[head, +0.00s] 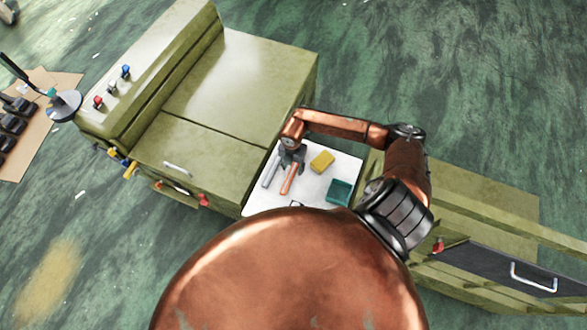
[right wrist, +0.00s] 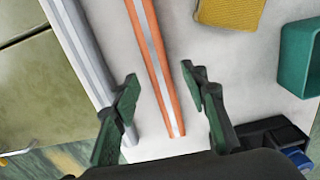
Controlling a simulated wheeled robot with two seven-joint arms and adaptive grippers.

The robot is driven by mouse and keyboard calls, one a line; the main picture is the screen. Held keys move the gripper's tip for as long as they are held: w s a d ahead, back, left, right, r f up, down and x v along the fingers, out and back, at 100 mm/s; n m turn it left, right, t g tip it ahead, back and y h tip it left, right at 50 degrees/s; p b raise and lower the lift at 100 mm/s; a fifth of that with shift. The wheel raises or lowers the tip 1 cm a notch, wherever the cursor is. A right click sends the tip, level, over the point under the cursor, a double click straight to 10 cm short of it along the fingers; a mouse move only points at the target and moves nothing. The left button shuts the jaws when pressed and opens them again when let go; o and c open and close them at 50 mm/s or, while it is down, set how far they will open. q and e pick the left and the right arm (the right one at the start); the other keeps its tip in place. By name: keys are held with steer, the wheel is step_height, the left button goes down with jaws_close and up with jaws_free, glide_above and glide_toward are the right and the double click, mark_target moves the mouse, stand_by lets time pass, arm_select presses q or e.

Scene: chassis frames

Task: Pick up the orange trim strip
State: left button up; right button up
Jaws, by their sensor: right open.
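The orange trim strip (head: 290,178) lies on a white surface (head: 318,189) in the head view. In the right wrist view the strip (right wrist: 154,65) is orange with a pale stripe along its middle, and its near end lies between the fingers in the picture. My right gripper (right wrist: 158,85) is open and empty, with one dark green finger on each side of the strip. The gap in height between fingers and strip is hard to tell. In the head view my right gripper (head: 291,158) covers the strip's far end. My left gripper is not in view.
A grey strip (right wrist: 82,50) lies left of the orange one, close to the left finger. A yellow block (head: 322,161) and a teal open box (head: 340,191) lie to the right. An olive cabinet (head: 240,75) borders the white surface.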

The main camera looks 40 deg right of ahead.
steer(key=shift+f, duration=0.75)
steer(key=shift+c, duration=0.5)
jaws_close()
